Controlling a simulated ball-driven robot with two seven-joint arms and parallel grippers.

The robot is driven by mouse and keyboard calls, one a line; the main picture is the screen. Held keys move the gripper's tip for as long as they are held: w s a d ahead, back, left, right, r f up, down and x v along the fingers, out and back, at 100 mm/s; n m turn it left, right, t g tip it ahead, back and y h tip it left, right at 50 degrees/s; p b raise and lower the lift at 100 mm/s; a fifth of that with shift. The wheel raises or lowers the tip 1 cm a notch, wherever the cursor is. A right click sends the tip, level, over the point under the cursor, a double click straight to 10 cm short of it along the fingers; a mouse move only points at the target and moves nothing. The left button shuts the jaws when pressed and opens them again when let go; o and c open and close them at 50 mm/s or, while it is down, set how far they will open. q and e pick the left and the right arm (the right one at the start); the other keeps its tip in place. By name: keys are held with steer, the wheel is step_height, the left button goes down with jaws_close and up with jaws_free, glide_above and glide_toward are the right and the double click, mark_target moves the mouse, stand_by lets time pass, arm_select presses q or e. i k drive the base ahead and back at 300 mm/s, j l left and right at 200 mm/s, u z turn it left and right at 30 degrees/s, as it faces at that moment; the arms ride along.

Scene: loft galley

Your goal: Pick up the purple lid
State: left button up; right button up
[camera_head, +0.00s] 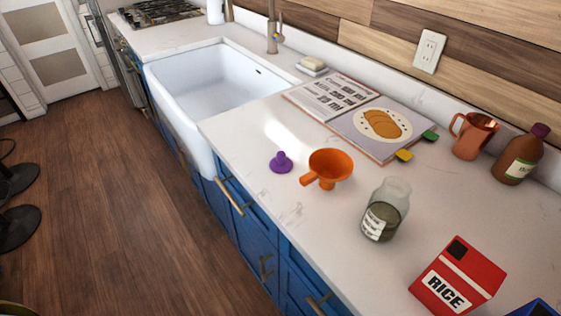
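The purple lid (281,162) is a small disc with a raised knob, resting on the white countertop (245,148) near its front edge. An orange funnel (330,166) stands just to its right, with its handle pointing toward the lid's side. The brown bottle (519,158) at the far right has a dark purple cap of its own. Neither of my grippers is in view.
A glass jar (386,209) and a red rice box (458,276) stand right of the funnel. An open cookbook (348,112) lies behind, with a copper mug (472,135) to its right. The white sink (206,88) is left. Counter around the lid's left is clear.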

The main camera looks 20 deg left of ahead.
mark_target(282, 164)
steer(key=j, duration=0.45)
steer(key=j+z, duration=0.7)
steer(key=j, duration=0.2)
steer(key=j+z, duration=0.35)
steer(key=z, duration=0.5)
steer(key=k+j, duration=0.05)
